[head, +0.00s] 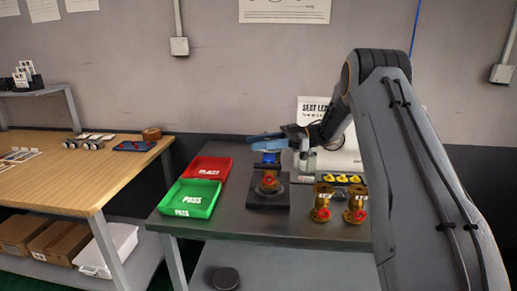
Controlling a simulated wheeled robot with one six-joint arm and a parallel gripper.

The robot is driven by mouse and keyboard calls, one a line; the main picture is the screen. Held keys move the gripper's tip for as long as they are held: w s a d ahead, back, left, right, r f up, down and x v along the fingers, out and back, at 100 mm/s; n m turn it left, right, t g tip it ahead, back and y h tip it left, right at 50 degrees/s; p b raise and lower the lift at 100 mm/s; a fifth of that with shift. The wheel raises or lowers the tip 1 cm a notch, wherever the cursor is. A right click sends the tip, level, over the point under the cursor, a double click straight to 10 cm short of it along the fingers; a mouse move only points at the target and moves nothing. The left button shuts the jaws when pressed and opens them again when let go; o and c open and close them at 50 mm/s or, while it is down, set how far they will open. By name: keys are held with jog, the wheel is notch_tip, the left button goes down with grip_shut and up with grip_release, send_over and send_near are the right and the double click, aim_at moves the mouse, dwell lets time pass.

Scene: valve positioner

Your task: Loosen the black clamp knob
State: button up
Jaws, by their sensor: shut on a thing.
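A brass valve (269,182) with a red round part sits in a dark clamp fixture (266,197) on the grey table. A small blue part (270,157) shows at the top of the valve. My gripper (268,142), with pale blue fingers, is at the top of the fixture, just above the valve. It reaches in from the right and is shut on the black clamp knob. The knob itself is hidden by the fingers, so I cannot tell how far it is turned.
A red tray (209,169) and a green tray (189,199) lie left of the fixture. Two brass valves (321,203) (355,205) stand at the right, before yellow pieces (342,179). A wooden bench (75,180) stands at the left. A dark round object (225,278) lies below the table.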

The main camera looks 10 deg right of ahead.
jog(key=shift+s+n+g+b, duration=0.1)
jog(key=shift+n+g+b, duration=0.3)
jog(key=shift+g, duration=0.2)
jog(key=o, duration=1.1)
jog(key=shift+c, duration=0.2)
jog(key=shift+r, duration=0.1)
notch_tip(320, 180, up, 10)
jog(key=b, duration=0.1)
jog(key=shift+d, duration=0.1)
